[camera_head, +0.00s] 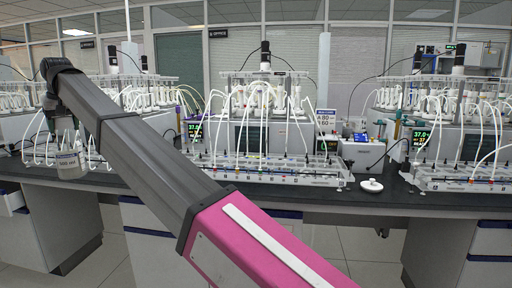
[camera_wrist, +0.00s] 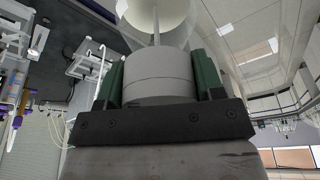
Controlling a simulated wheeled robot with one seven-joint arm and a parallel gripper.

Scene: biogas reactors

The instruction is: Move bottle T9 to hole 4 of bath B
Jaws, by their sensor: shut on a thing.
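My gripper (camera_wrist: 158,80) is shut on a bottle (camera_wrist: 155,18); in the wrist view its green finger pads press both sides of a wide pale grey cylindrical part. The bottle's clear, pale body stretches beyond the fingers. In the head view this bottle (camera_head: 71,166) hangs at far left under the end of my arm, in front of the bench edge. Its label is too small to read surely. Multi-bottle baths stand on the bench: a middle one (camera_head: 238,163), a right one (camera_head: 455,183) and a left one partly behind my arm. I cannot read which is bath B or its hole numbers.
A small white box with a display (camera_head: 362,152) and a white round piece (camera_head: 371,185) lie between the middle and right baths. Thin tubes arch over the bath fronts. The dark bench edge (camera_head: 330,195) runs across; open floor lies below.

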